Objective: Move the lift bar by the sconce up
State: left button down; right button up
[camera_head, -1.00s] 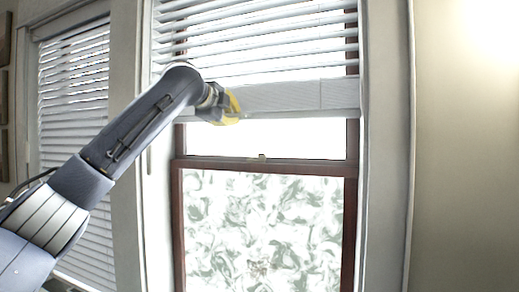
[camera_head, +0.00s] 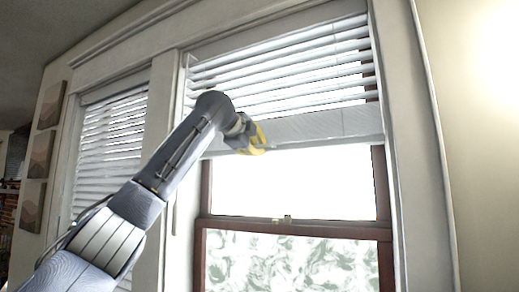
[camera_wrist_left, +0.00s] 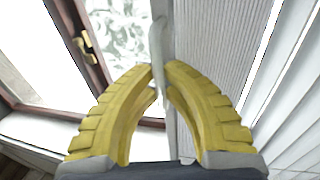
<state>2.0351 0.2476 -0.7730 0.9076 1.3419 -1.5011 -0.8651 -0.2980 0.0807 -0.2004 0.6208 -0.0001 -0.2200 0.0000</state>
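The lift bar (camera_head: 325,126) is the wide pale bottom rail of the raised blind on the nearer window, left of the bright glow on the wall. My left gripper (camera_head: 262,141), with yellow fingers, is at the left part of its lower edge. In the left wrist view, the fingers (camera_wrist_left: 163,72) close from both sides on a thin white lip along the edge of the lift bar (camera_wrist_left: 215,45). The fingertips hide part of that lip. The sconce itself is not clearly visible, only its glow. My right gripper is not in view.
Blind slats (camera_head: 285,78) are gathered above the bar. Below it are clear glass, a brown window sash (camera_head: 300,229) and a patterned lower pane (camera_head: 290,264). A second blind (camera_head: 112,140) hangs at the left. Space below the bar is free.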

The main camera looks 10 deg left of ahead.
pick_arm(q)
jog(key=c, duration=1.6)
grip_release()
jog(key=shift+s+a+r, duration=0.1)
jog(key=shift+s+r, duration=0.2)
jog(key=shift+r, duration=0.15)
jog(key=shift+c, duration=0.2)
jog(key=shift+o, duration=0.7)
jog(key=shift+w+f, duration=0.15)
jog(key=shift+f, duration=0.05)
jog(key=v, duration=1.2)
jog(key=shift+f, duration=0.15)
